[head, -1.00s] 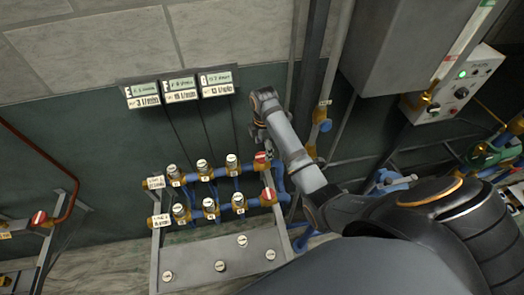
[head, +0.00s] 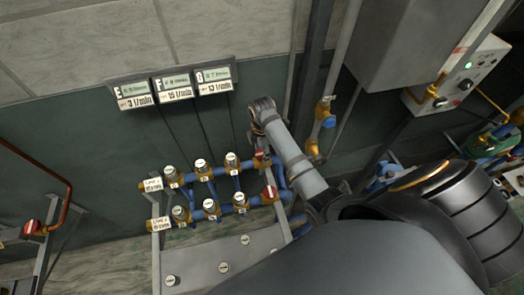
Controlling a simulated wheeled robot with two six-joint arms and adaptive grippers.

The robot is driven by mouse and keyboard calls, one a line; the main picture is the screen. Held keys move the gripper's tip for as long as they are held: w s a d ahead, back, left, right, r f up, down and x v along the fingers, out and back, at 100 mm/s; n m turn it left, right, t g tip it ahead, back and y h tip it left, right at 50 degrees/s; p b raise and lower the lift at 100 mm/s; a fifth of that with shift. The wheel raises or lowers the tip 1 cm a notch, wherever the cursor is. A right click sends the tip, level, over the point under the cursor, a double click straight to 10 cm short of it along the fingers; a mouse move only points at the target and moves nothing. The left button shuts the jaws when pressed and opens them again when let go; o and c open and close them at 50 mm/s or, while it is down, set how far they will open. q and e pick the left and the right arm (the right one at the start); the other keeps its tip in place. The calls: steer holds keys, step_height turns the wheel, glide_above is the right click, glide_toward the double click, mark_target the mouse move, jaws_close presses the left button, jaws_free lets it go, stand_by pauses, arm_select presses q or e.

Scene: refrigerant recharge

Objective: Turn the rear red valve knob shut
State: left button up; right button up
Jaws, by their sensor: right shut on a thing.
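The rear red valve knob (head: 259,155) sits at the right end of the rear row of the blue pipe manifold, partly covered by my right gripper. My right gripper (head: 261,146) reaches down to it from above and is shut on it. The fingers are small and dark here, so the exact grip is hard to see. The front red valve knob (head: 269,192) is at the right end of the front row, free of the gripper. My left gripper is not in view.
Several white-capped valves (head: 200,163) line both manifold rows. Three flow displays (head: 172,88) hang on the wall behind. A vertical pipe with a blue fitting (head: 327,121) stands right of my forearm. Another red knob (head: 32,227) is at far left.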

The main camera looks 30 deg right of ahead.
steer(key=shift+c, duration=0.4)
steer(key=shift+m, duration=1.5)
steer(key=m, duration=0.3)
steer(key=shift+m, duration=0.4)
steer(key=m, duration=0.3)
steer(key=shift+m, duration=0.3)
steer(key=m, duration=0.4)
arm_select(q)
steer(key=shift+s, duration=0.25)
arm_select(e)
steer(key=shift+m, duration=1.7)
